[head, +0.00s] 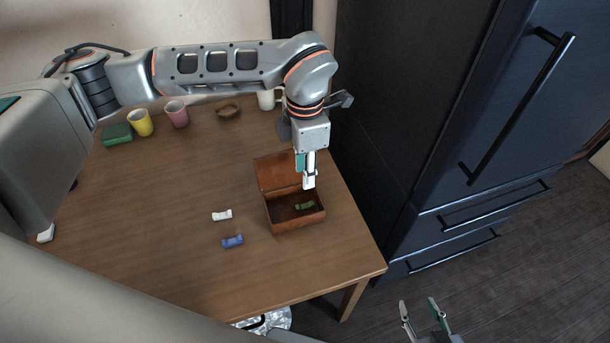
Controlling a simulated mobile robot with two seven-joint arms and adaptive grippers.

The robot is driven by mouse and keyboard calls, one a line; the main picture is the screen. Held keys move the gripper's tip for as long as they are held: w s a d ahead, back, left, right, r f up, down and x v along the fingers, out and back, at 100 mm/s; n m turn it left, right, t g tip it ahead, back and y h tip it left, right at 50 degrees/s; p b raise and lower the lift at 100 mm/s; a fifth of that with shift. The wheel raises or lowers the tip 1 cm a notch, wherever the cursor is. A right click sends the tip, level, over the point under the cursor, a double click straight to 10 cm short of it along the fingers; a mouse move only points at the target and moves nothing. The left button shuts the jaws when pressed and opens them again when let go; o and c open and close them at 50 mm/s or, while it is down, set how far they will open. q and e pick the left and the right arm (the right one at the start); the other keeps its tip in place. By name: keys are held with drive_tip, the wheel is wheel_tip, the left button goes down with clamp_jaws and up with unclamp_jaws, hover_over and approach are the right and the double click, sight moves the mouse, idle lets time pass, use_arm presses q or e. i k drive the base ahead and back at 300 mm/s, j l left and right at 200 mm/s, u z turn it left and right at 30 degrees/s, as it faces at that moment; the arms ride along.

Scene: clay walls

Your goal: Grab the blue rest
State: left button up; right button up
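The blue rest (232,241) lies on the wooden table, near the front and left of the box, with nothing touching it. A white rest (222,215) lies just behind it. A green rest (305,206) lies inside the open brown box (284,224). My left gripper (309,184) points down over the box, above the green rest and apart from the blue rest. Its fingers are seen nearly edge-on, so the gap between them does not show. My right gripper (420,305) is open and empty at the bottom, beyond the table's edge.
A green sponge-like block (117,134), a yellow cup (141,123), a pink cup (177,114), a brown bowl (228,108) and a white mug (266,100) stand along the back. A dark fridge (460,130) stands right of the table (180,265). The table's middle is clear.

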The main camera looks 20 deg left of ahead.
sight(226, 243)
drive_tip(key=k, duration=1)
